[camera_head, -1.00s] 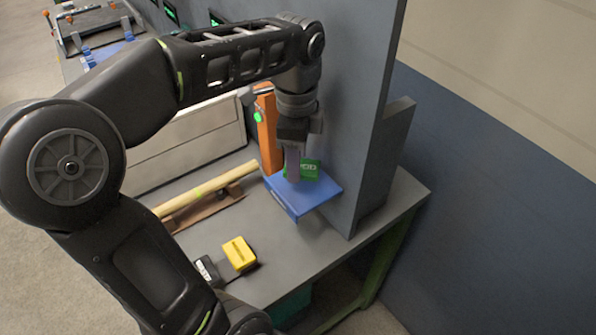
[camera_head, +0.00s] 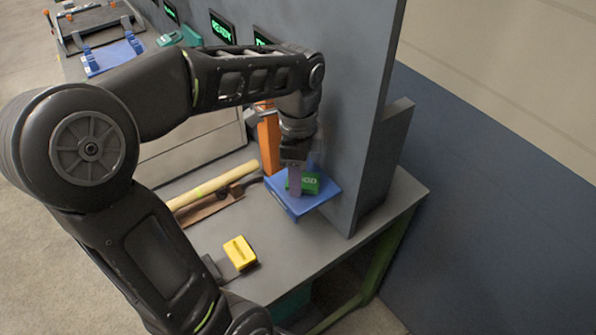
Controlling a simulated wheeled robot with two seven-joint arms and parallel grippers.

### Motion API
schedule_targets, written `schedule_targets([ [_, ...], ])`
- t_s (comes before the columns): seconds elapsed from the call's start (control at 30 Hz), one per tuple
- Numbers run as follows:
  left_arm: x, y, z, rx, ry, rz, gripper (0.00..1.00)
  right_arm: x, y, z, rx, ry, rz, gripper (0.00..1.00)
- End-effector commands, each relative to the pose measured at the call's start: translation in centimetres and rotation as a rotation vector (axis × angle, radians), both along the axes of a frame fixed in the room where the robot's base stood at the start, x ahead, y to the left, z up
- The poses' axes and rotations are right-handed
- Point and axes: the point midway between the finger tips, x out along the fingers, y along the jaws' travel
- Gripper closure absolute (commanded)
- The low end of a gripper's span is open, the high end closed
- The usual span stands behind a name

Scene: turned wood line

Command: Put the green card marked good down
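The green card (camera_head: 311,184), with light lettering partly hidden by a finger, is low over the blue tray (camera_head: 300,208) at the right end of the bench. I cannot tell whether its lower edge touches the tray. My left gripper (camera_head: 296,181) points down from above and is shut on the card, with one finger in front of its left part. The other finger is hidden. My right gripper is not in view.
A grey upright panel (camera_head: 365,120) stands right behind the tray. An orange post (camera_head: 268,142) is close on its left. A pale wooden rod (camera_head: 215,182) lies further left. A yellow block (camera_head: 240,252) sits nearer the front; bare bench lies between it and the tray.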

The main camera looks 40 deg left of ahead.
Motion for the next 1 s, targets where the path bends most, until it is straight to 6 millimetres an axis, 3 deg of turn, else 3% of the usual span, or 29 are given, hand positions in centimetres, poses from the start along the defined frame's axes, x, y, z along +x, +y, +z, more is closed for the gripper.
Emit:
schedule_targets([
  [0.2,0.0,0.0,0.1,0.000,0.000,0.000,0.34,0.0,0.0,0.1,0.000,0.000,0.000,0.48],
  [0.6,0.1,0.0,0.8,0.001,-0.003,0.000,0.34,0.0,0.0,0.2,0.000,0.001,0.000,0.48],
  [0.9,0.1,0.0,5.4,0.001,-0.005,-0.001,0.34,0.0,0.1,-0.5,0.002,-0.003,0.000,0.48],
  [1.0,0.1,0.0,7.1,0.001,-0.003,-0.001,0.34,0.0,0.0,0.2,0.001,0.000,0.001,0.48],
])
